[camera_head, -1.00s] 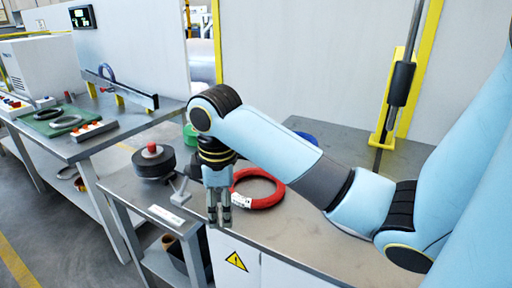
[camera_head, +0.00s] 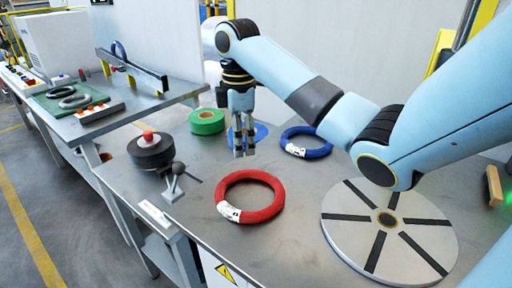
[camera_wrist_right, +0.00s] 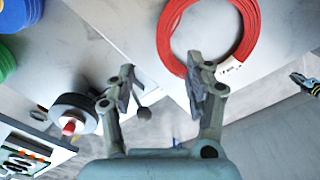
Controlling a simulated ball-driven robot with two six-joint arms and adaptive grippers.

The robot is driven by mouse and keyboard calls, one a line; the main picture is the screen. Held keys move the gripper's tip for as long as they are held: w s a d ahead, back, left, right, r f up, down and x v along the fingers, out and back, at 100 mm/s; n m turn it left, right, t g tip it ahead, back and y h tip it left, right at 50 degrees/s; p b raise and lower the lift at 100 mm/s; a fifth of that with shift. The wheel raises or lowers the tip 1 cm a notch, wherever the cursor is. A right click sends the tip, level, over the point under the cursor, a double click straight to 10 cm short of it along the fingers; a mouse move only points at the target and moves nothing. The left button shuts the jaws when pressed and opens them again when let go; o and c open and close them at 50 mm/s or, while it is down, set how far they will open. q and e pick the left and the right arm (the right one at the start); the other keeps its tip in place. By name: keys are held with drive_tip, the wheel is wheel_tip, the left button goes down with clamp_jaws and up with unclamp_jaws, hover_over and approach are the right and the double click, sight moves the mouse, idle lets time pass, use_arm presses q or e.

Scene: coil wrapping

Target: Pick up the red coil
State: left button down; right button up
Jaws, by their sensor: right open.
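The red coil (camera_head: 272,193) lies flat on the grey metal table, with a white label on its left side. In the right wrist view the red coil (camera_wrist_right: 166,40) shows beyond the fingers, partly cut off by the top edge. My right gripper (camera_head: 244,154) points down above the table, behind the red coil and slightly left of it. In the wrist view my right gripper (camera_wrist_right: 160,85) is open, with nothing between its fingers. It is apart from the coil. My left gripper is not in view.
Blue coils (camera_head: 305,143) and a green roll (camera_head: 207,121) lie at the back. A black spool with a red knob (camera_head: 151,150) stands left. A round turntable (camera_head: 345,225) fills the right. The table (camera_head: 205,215) is bare around the red coil.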

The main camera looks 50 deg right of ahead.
sight(244, 172)
drive_tip(key=f, duration=0.2)
drive_tip(key=shift+a+f, duration=0.25)
drive_tip(key=shift+f, duration=0.1)
drive_tip(key=shift+d+f, duration=0.1)
drive_tip(key=shift+f, duration=0.2)
drive_tip(key=f, duration=0.2)
drive_tip(key=s+f, duration=0.1)
drive_tip(key=f, duration=0.1)
drive_tip(key=shift+f, duration=0.25)
drive_tip(key=shift+w+f, duration=0.1)
drive_tip(key=shift+f, duration=0.3)
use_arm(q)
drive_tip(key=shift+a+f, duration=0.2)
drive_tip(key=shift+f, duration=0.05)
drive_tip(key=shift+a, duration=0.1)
use_arm(e)
drive_tip(key=c, duration=0.5)
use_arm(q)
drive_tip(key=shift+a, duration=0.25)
use_arm(e)
clamp_jaws()
